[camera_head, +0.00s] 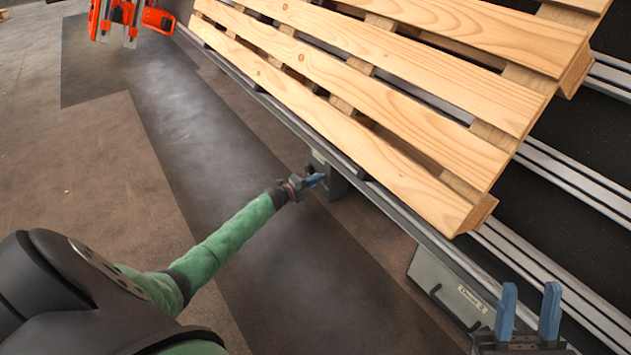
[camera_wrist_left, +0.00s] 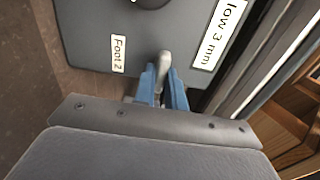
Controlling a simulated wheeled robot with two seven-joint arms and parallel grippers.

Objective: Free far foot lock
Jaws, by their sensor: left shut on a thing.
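My left gripper (camera_head: 315,181) is beside a dark grey foot unit (camera_head: 330,172) under the near rail of the conveyor. In the left wrist view its blue fingers (camera_wrist_left: 162,88) are shut on a pale grey lever (camera_wrist_left: 164,62), whose rounded end shows above them. The lever stands in front of a grey panel (camera_wrist_left: 88,48) with a label "Foot 2" (camera_wrist_left: 119,54) and a label that reads "low 3 mm" (camera_wrist_left: 220,35). The lower part of the lever is hidden by the fingers. My right gripper (camera_head: 527,310) is at the lower right, fingers apart and empty.
A wooden pallet (camera_head: 400,140) lies on the conveyor above the foot unit. A grey drawer box (camera_head: 440,283) hangs under the rail (camera_head: 385,198) to the right. Orange and grey equipment (camera_head: 128,18) shows at the top left.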

